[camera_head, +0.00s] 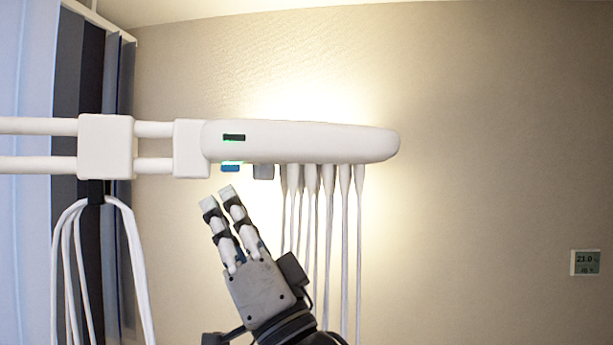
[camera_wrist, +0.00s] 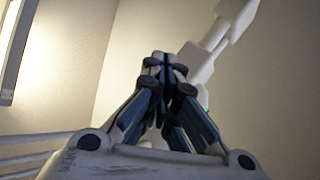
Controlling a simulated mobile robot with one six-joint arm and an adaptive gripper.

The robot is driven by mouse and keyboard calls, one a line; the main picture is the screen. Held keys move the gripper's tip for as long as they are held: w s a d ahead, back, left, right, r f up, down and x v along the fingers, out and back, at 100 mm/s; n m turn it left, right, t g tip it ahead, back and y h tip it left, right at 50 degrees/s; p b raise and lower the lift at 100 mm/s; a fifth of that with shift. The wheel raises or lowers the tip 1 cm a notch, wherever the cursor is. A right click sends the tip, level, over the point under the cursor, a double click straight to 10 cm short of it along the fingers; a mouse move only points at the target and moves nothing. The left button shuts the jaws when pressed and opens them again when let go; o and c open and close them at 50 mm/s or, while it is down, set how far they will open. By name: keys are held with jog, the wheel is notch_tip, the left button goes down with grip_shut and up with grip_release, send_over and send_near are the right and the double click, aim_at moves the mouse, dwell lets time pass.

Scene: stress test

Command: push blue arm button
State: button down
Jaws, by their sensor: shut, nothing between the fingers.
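The blue button (camera_head: 230,168) sits on the underside of a white horizontal arm unit (camera_head: 310,143), near its left end. A grey button (camera_head: 263,172) sits just to its right. My gripper (camera_head: 218,195) is shut and empty, pointing up and slightly left, with its fingertips just below the blue button in the head view. A small gap shows between them there. In the wrist view, my gripper (camera_wrist: 165,62) has its fingertips together in front of the white arm unit (camera_wrist: 205,60). The blue button is not clearly seen in the wrist view.
Several white cables (camera_head: 325,215) hang under the arm unit, right of my gripper. White looped hoses (camera_head: 72,265) hang at the left below white rails (camera_head: 40,126). A dark curtain (camera_head: 92,75) is behind them. A thermostat (camera_head: 585,262) is on the right wall.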

notch_tip(320, 180, down, 6)
jog(key=b, duration=0.7)
jog(key=shift+b, duration=0.35)
jog(key=w+d+f+m+t+h+b, duration=0.1)
jog(key=w+d+f+m+h, duration=0.15)
jog(key=d+f+h, duration=0.3)
jog(key=w+d+f+m+t+h+b, duration=0.1)
jog(key=w+d+f+h, duration=0.25)
jog(key=f+h, duration=0.3)
jog(key=s+d+f+g+h+b, duration=0.1)
jog(key=s+d+f+g+h, duration=0.15)
jog(key=d+f, duration=0.4)
jog(key=s+d+f+g+h+b, duration=0.1)
jog(key=d+f+g+h, duration=0.2)
jog(key=f, duration=0.7)
jog(key=s+d+f+n+g+h+b, duration=0.1)
jog(key=s+d+f+g, duration=0.3)
jog(key=s+f, duration=0.6)
jog(key=s+d+f+n+g+h+b, duration=0.1)
jog(key=s+d+f+g, duration=0.4)
jog(key=s+f, duration=0.6)
jog(key=shift+s+f+h+b, duration=0.25)
jog(key=shift+s+h+b, duration=0.2)
jog(key=shift+h+b, duration=0.1)
